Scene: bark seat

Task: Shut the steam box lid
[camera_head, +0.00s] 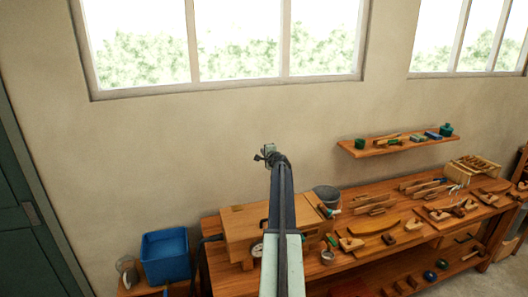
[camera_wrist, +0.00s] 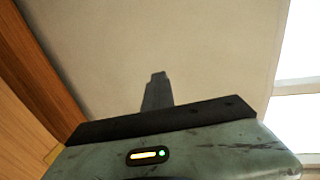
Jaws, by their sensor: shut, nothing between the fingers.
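The steam box (camera_head: 238,222) is a long pale wooden box on the left end of the workbench, with a round dial gauge (camera_head: 257,250) at its front. My arm crosses in front of its middle and hides part of it. I cannot tell the lid apart from the box or how far open it stands. My gripper (camera_head: 268,152) is raised above and behind the box against the wall, shut and empty. In the wrist view my gripper's shut fingers (camera_wrist: 158,82) point at bare wall. A wooden surface (camera_wrist: 28,85) fills the left side there; I cannot tell which part it is.
A blue bin (camera_head: 166,256) stands at left. A wall shelf (camera_head: 398,146) hangs at right. The wall around my gripper is clear.

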